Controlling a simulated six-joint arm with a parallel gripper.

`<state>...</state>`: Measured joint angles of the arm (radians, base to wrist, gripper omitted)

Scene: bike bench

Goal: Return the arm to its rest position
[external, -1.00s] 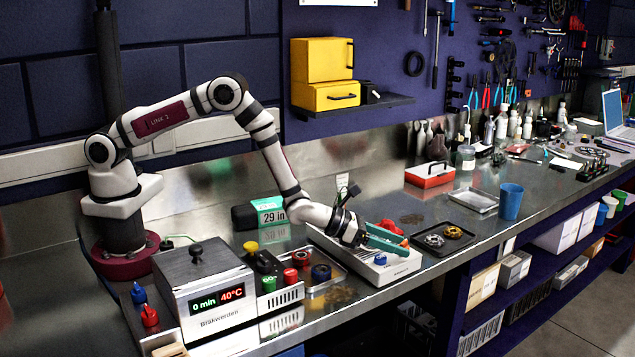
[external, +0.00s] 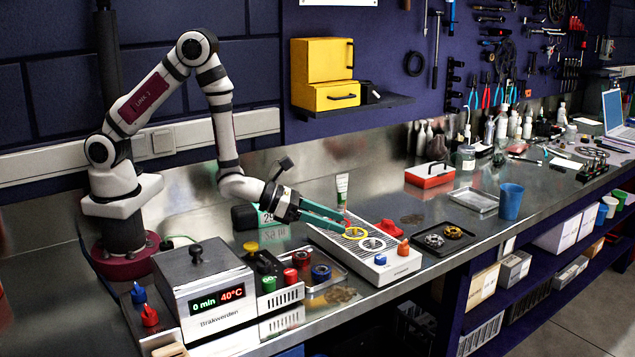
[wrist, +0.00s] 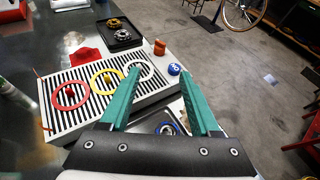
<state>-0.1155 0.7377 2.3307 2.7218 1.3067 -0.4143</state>
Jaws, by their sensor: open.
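My gripper (external: 344,222) has teal fingers and is open with nothing between them. In the external view it hangs in the air above the left part of the white slatted tray (external: 340,254), clear of it. In the wrist view the two teal fingers (wrist: 168,90) are spread apart, with the tray (wrist: 62,92) beyond and to the left. My arm is bent, its elbow raised high beside the wall and its forearm slanting down to the bench.
On the tray lie a red ring (wrist: 70,96), a yellow ring (wrist: 108,82) and a pale ring (wrist: 139,71). A black tray (external: 443,238) and blue cup (external: 510,202) stand to the right.

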